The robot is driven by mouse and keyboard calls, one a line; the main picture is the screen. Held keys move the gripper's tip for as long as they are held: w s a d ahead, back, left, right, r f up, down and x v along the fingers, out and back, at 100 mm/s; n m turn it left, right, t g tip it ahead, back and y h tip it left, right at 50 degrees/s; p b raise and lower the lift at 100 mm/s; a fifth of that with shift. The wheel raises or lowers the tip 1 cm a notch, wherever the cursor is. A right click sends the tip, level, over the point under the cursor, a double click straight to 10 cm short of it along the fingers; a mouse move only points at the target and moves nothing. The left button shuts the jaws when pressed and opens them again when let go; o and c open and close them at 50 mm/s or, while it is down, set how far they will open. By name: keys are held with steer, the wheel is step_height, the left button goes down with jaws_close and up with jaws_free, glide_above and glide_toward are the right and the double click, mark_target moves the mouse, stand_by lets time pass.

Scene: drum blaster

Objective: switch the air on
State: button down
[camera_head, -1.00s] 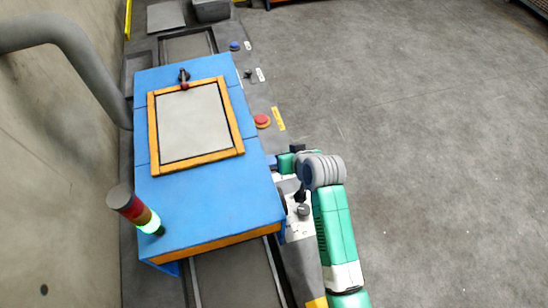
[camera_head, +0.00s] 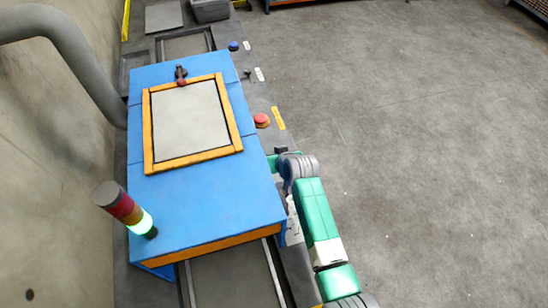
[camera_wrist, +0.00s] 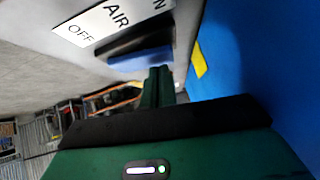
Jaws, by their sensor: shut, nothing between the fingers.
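A white label (camera_wrist: 112,20) reading AIR, with OFF at one end and a cut-off N at the other, shows at the top of the wrist view. A black and blue part (camera_wrist: 142,60) sticks out just beside it; I cannot tell which setting it is at. My gripper (camera_wrist: 160,72) is shut and empty, its green fingers close to the blue part; I cannot tell whether they touch. In the head view my arm lies along the right side of the blue machine (camera_head: 200,205) and hides the fingers and most of the white panel (camera_head: 293,225).
The blue machine wall stands close to my fingers on the right in the wrist view. A red button (camera_head: 262,119) and a blue button (camera_head: 233,46) sit along the machine's right side. A signal tower (camera_head: 126,210) glows green. The floor at right is clear.

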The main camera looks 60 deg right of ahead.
steer(key=shift+f, duration=0.1)
steer(key=shift+w+a+f, duration=0.2)
steer(key=shift+a+f, duration=0.05)
steer(key=shift+f, duration=0.1)
steer(key=shift+a+f, duration=0.2)
steer(key=shift+s+a+f, duration=0.1)
steer(key=shift+f, duration=0.4)
steer(key=shift+a+f, duration=0.1)
steer(key=shift+f, duration=0.05)
steer(key=shift+s+d+r, duration=0.2)
steer(key=shift+d+r, duration=0.1)
steer(key=shift+d, duration=0.05)
steer(key=r+p+v, duration=0.1)
steer(key=p+v, duration=0.1)
steer(key=v, duration=0.6)
steer(key=shift+w+d+p, duration=0.3)
steer(key=shift+w+p, duration=0.05)
steer(key=shift+p, duration=0.05)
steer(key=shift+r, duration=0.15)
